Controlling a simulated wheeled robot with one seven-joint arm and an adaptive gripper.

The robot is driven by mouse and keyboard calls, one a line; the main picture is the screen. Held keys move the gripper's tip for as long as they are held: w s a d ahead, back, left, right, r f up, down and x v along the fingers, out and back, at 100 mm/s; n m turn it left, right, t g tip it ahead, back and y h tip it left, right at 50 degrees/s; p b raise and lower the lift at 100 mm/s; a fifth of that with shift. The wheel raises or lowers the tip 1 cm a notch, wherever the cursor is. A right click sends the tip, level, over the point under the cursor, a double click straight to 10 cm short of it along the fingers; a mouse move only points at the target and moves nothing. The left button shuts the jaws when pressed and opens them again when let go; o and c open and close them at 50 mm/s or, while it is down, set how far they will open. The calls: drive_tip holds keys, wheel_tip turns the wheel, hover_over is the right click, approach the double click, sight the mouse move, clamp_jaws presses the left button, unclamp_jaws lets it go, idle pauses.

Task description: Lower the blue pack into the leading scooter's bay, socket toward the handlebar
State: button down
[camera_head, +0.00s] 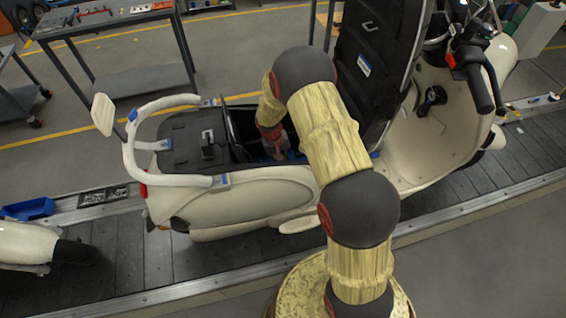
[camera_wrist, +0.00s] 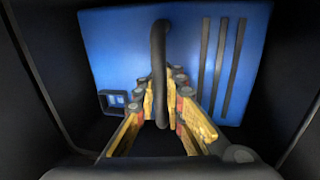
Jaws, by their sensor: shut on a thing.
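The leading scooter (camera_head: 245,195) is cream, with its seat (camera_head: 365,60) tipped up and its handlebar (camera_head: 480,80) at the right. Its dark bay is open behind the raised seat. My gripper (camera_head: 276,148) reaches down into the bay, partly hidden by my arm. In the wrist view my gripper (camera_wrist: 162,105) is shut on the black handle (camera_wrist: 160,50) of the blue pack (camera_wrist: 120,45). The pack has a square socket (camera_wrist: 116,100) at the left and dark grooves at the right. Dark walls surround it. Which way the socket faces relative to the handlebar, and whether the pack touches the floor, I cannot tell.
The scooter stands on a dark slat conveyor (camera_head: 105,255). Part of another cream scooter (camera_head: 28,243) shows at the lower left. A blue tray (camera_head: 27,209) lies near the conveyor's far edge. A grey work table (camera_head: 105,22) stands behind. The raised seat is close beside my arm.

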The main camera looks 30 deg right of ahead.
drive_tip(key=shift+w+f, duration=0.1)
drive_tip(key=shift+f, duration=0.15)
drive_tip(key=c, duration=1.8)
unclamp_jaws()
drive_tip(key=shift+s+f, duration=0.15)
drive_tip(key=shift+s, duration=0.1)
wheel_tip(320, 180, up, 12)
drive_tip(key=a, duration=0.2)
drive_tip(key=shift+w+a, duration=0.15)
drive_tip(key=shift+w, duration=0.2)
drive_tip(key=s+a+r+t+b, duration=0.35)
drive_tip(key=s+r+b, duration=0.4)
drive_tip(key=r, duration=0.85)
drive_tip(key=s+a+r+n+t+y+b, duration=0.1)
drive_tip(key=s+a+b, duration=0.1)
drive_tip(key=s, duration=0.8)
drive_tip(key=s+a+r+n+t+y+b, duration=0.1)
drive_tip(key=s+a+b, duration=0.2)
drive_tip(key=s, duration=0.8)
drive_tip(key=shift+a+r, duration=0.4)
drive_tip(key=shift+a, duration=0.05)
